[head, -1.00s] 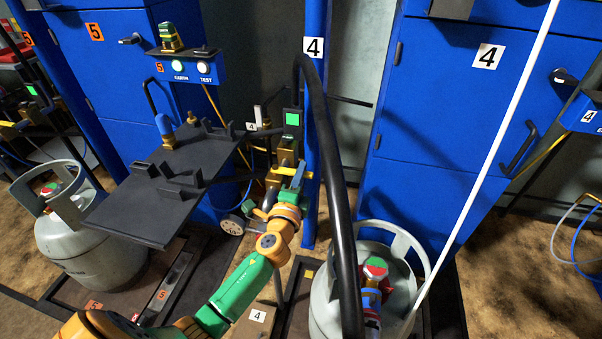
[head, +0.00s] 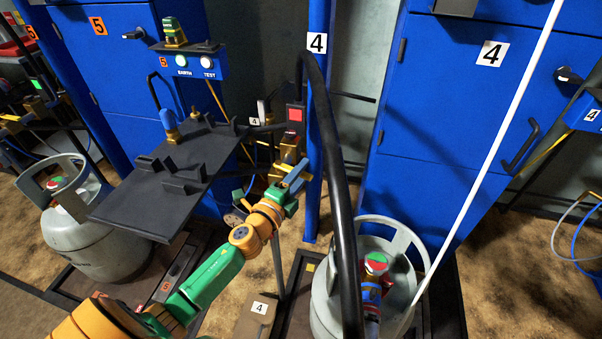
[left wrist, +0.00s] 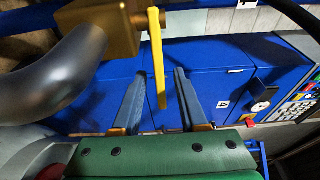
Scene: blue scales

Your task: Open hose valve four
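The hose valve is a brass block (left wrist: 100,25) with a yellow lever (left wrist: 157,60) in the left wrist view. The lever points down in that picture. My left gripper (left wrist: 161,108) is open, with one blue-grey finger on each side of the lever's free end and a visible gap on both sides. In the head view my left gripper (head: 291,180) is at the brass fitting (head: 290,152) beside the blue post marked 4 (head: 318,90). The lever is hard to make out there. My right gripper is not in view.
A thick black hose (head: 342,210) arches down close to the right of my left gripper. A dark shelf plate (head: 150,205) lies left of it. A grey gas cylinder (head: 325,300) stands below right, before a blue cabinet (head: 440,110). A white pole crosses the right side.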

